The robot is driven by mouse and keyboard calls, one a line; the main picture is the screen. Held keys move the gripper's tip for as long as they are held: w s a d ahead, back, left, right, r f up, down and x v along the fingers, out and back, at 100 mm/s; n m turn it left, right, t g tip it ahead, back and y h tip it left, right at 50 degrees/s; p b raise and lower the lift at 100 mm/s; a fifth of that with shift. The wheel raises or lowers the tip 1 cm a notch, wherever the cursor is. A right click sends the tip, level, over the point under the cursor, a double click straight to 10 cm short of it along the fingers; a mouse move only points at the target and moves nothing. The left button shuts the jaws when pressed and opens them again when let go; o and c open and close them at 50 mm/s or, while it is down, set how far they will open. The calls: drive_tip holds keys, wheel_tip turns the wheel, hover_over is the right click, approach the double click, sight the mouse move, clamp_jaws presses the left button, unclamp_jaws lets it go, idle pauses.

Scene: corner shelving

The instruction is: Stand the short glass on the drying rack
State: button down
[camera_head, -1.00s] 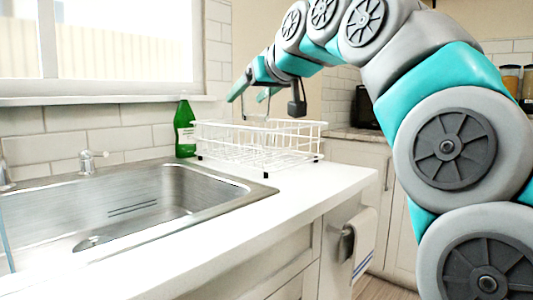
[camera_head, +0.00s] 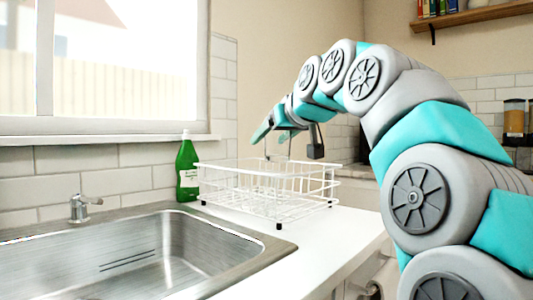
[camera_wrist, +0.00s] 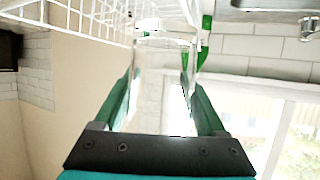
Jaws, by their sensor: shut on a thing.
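The short glass (camera_wrist: 160,85) is clear and hard to make out. It sits between the two green fingers of my gripper (camera_wrist: 160,100) in the wrist view. In the head view the glass (camera_head: 279,149) hangs below my gripper (camera_head: 277,141), at about the top rim of the white wire drying rack (camera_head: 290,208). I cannot tell whether its lower end is above or just inside the rack. The rack stands on the white counter right of the sink. Its wires also show at the upper left of the wrist view (camera_wrist: 87,15).
A green bottle (camera_head: 187,170) stands at the rack's left back corner, close to it. The steel sink (camera_head: 130,255) with a tap (camera_head: 82,207) lies to the left. The tiled wall and window are behind. Bare counter (camera_head: 330,238) lies in front of the rack.

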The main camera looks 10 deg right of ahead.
drive_tip(key=w+f, duration=0.3)
drive_tip(key=w, duration=0.1)
drive_tip(key=shift+w+a+f, duration=0.1)
drive_tip(key=shift+f, duration=0.25)
idle(0.3)
drive_tip(key=shift+f, duration=0.45)
drive_tip(key=shift+f+b, duration=0.2)
drive_tip(key=shift+b, duration=0.1)
unclamp_jaws()
